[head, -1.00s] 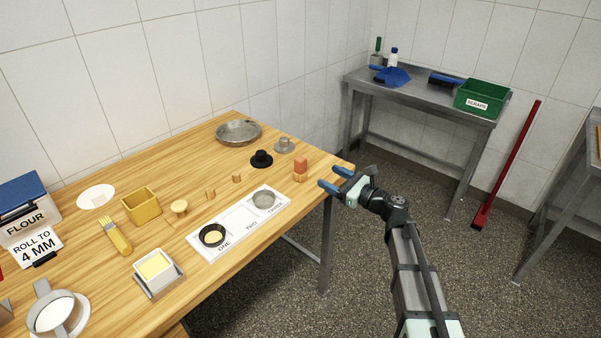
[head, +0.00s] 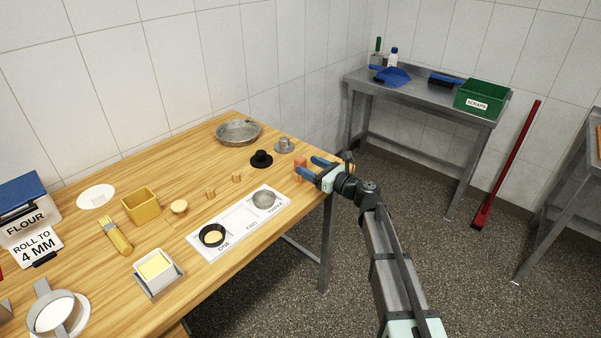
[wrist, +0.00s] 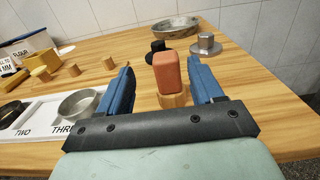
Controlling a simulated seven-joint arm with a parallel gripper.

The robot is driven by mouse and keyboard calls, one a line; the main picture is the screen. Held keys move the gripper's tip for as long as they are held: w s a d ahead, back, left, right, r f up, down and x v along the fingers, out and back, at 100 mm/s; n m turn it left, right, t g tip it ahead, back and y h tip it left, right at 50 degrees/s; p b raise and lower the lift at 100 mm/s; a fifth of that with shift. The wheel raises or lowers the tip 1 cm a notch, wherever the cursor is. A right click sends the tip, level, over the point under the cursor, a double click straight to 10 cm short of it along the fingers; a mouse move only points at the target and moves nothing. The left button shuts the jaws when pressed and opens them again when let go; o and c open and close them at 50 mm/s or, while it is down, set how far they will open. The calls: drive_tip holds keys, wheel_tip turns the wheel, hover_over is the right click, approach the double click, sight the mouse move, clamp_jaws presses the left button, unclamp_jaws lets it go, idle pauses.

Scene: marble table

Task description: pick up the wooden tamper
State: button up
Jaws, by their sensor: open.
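What looks like the wooden tamper (wrist: 168,72) stands upright near the table's right end, with a reddish block-shaped top on a pale round wooden base. In the head view only part of the tamper (head: 300,162) shows behind my gripper's fingers. My gripper (head: 308,166) is open, with its blue fingers pointing toward the tamper. In the wrist view the tamper appears between the two fingers, with visible gaps on both sides.
A black knobbed piece (head: 262,159) and a grey metal one (head: 284,146) stand just beyond the tamper. A round metal pan (head: 238,132) is farther back. A white labelled tray (head: 236,238) with two round dishes lies to the left. The table's right edge is close.

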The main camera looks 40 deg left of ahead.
sight(304, 161)
drive_tip(key=a, duration=0.4)
drive_tip(key=shift+w+a+r, duration=0.2)
drive_tip(key=shift+w, duration=0.2)
drive_tip(key=shift+a, duration=0.4)
drive_tip(key=c, duration=1.1)
wheel_tip(304, 161, up, 10)
drive_tip(key=shift+r, duration=0.1)
